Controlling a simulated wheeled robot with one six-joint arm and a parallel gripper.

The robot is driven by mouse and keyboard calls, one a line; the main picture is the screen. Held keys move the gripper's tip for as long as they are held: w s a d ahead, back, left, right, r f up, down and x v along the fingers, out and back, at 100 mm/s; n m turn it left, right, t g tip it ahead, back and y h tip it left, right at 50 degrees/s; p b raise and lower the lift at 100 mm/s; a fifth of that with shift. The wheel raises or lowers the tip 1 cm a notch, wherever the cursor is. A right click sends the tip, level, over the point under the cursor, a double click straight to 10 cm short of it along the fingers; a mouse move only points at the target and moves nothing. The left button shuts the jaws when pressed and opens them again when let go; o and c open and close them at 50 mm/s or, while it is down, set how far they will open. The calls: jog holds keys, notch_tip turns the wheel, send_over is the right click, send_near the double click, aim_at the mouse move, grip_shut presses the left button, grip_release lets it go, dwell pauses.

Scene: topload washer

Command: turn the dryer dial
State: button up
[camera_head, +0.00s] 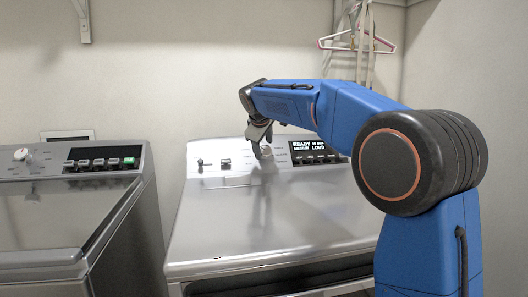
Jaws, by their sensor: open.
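The dryer (290,230) is the silvery machine in the middle, with a white control panel along its back edge. Its round pale dial (266,151) sits on that panel, left of the lit display, and is partly covered by my gripper. My gripper (261,149) hangs down from the blue arm, with its fingers right at the dial in the picture. The fingers are open and appear dark and small. I cannot tell whether they touch the dial or are around it.
A second machine (65,220) with its own knob (22,154) and a row of buttons stands on the left, across a narrow gap. The dryer's display (312,150) is right of the dial. Hangers (356,42) hang on the back wall.

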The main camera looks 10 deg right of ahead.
aim_at(264, 149)
jog(key=shift+x, duration=1.55)
jog(key=c, duration=1)
jog(key=shift+o, duration=0.3)
